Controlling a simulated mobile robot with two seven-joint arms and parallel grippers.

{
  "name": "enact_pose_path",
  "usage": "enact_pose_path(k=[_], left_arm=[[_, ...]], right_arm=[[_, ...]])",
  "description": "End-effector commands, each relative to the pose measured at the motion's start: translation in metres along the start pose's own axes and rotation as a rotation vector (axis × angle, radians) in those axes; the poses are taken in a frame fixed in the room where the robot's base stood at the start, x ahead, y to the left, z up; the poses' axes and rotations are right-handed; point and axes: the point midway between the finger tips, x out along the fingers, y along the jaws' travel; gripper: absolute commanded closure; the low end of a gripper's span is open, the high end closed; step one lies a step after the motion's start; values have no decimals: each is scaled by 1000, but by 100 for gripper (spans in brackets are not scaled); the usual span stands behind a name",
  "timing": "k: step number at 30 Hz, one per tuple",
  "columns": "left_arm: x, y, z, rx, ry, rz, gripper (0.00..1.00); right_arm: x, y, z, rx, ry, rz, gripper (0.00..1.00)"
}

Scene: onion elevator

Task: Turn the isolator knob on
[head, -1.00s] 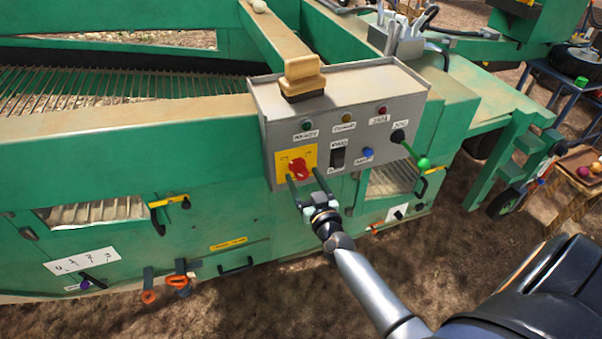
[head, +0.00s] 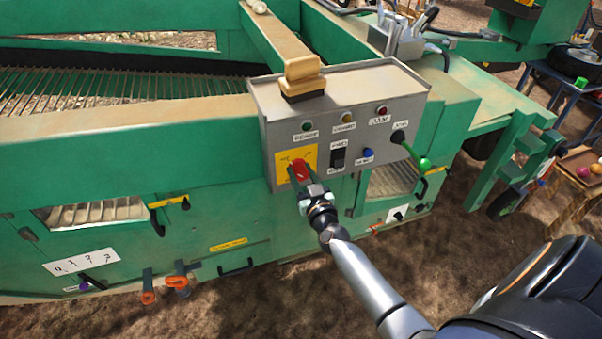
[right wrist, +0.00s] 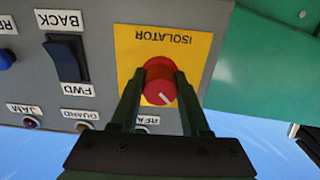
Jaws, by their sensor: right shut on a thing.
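The red isolator knob (head: 299,168) sits on a yellow plate (head: 284,159) at the lower left of the grey control box (head: 262,115). In the right wrist view the knob (right wrist: 160,84) shows a white mark on its face, under the upside-down word ISOLATOR on the yellow plate (right wrist: 130,45). My right gripper (head: 304,181) reaches the knob from below right. In the right wrist view its two fingers (right wrist: 158,92) lie on either side of the knob and are shut on it. My left gripper is not in view.
The box also carries a black rocker switch (head: 338,157), a blue button (head: 368,154), several lamps and a green-tipped lever (head: 424,163). A wooden-handled brush (head: 303,78) lies on top. Orange-handled latches (head: 176,281) are on the green machine's lower side.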

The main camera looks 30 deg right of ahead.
Motion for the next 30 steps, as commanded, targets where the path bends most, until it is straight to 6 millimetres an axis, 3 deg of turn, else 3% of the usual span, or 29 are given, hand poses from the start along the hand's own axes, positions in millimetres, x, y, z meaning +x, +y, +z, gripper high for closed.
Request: enact_pose_path(k=[1, 7, 20, 30], left_arm=[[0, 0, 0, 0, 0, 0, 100], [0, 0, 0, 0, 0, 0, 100], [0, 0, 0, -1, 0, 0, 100], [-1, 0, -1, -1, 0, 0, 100]], right_arm=[[0, 0, 0, 0, 0, 0, 77], [0, 0, 0, 0, 0, 0, 100], [0, 0, 0, 54, 0, 0, 100], [0, -1, 0, 299, -1, 0, 100]])
